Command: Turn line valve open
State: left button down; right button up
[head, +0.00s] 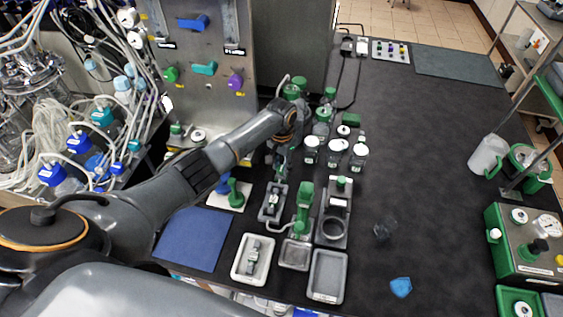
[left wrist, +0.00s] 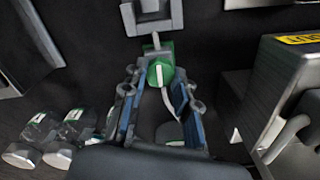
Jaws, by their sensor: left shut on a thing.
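My left gripper (head: 281,160) reaches across the bench and points down beside the steel panel, at the near side of several white-capped bottles. In the left wrist view its two blue-padded fingers (left wrist: 157,97) stand on either side of the line valve (left wrist: 160,72), which is green with a pale lever. The gripper is shut on the valve; the exact contact is partly hidden by the fingers. In the head view my wrist and fingers cover most of the valve, so its lever angle is unclear there. My right gripper is out of view.
The steel panel (head: 204,105) with coloured knobs stands close at the left. White-capped bottles (head: 335,148) stand to the right of the gripper. Grey trays (head: 327,277) and a green-handled tool (head: 304,205) are nearer. The dark bench (head: 430,170) is mostly clear on the right.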

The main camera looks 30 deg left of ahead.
aim_at(282, 168)
pick_arm(q)
jog(key=shift+n, duration=0.4)
jog(key=c, duration=1)
grip_release()
notch_tip(282, 168, up, 12)
jog(key=shift+f, duration=0.1)
